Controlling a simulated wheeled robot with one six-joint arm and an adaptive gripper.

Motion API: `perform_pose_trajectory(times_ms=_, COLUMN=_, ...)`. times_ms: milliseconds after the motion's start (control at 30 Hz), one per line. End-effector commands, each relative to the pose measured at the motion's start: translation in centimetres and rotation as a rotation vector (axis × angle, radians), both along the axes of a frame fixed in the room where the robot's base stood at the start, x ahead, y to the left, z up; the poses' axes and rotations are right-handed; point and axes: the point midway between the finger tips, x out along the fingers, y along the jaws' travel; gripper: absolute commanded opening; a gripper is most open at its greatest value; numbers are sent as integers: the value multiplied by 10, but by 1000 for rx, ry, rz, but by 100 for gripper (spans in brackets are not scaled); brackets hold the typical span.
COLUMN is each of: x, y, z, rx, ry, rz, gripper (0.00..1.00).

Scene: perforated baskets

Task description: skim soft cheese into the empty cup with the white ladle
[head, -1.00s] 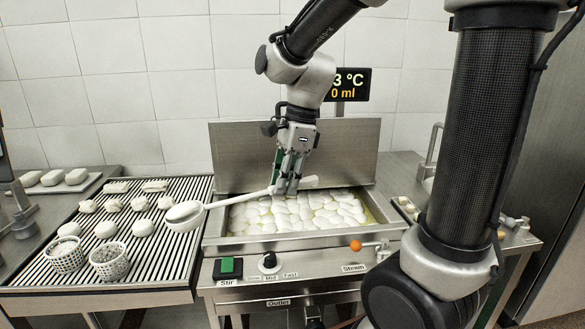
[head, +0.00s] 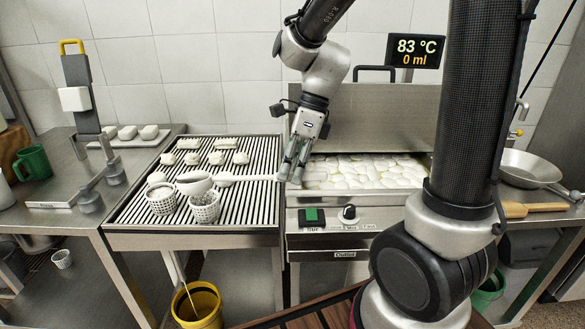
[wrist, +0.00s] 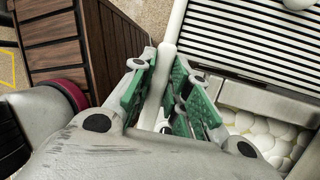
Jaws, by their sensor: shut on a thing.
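My gripper (head: 291,172) is shut on the handle of the white ladle (head: 250,177) near the left edge of the vat. The handle also shows between the green finger pads in the wrist view (wrist: 170,40). The ladle's bowl reaches left over the slatted drain table, by the rims of two white perforated cups, a left one (head: 161,202) and a right one (head: 205,211). I cannot tell what the bowl holds, or which cup is empty. The steel vat (head: 380,193) holds many white cheese lumps (head: 355,170) in yellowish liquid.
Several white cheeses (head: 192,158) lie on the slatted table (head: 130,215). A display (head: 415,51) reads 83 °C and 0 ml. A yellow bucket (head: 197,305) stands below. A green mug (head: 33,163) is on the left counter, a pan (head: 530,167) on the right.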

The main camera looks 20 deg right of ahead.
Motion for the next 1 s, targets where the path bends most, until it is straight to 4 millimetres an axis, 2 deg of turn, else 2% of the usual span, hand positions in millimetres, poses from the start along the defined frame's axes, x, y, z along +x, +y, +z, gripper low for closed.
perform_pose_trajectory(times_ms=300, x=10, y=-2, z=-7, rx=151, ry=417, rz=-46, gripper=0)
perform_pose_trajectory(times_ms=500, x=14, y=-3, z=-8, rx=213, ry=589, rz=-62, gripper=0)
perform_pose_trajectory(times_ms=700, x=15, y=-3, z=-7, rx=237, ry=651, rz=-69, gripper=0)
perform_pose_trajectory(times_ms=1000, x=15, y=-3, z=-7, rx=237, ry=652, rz=-69, gripper=0)
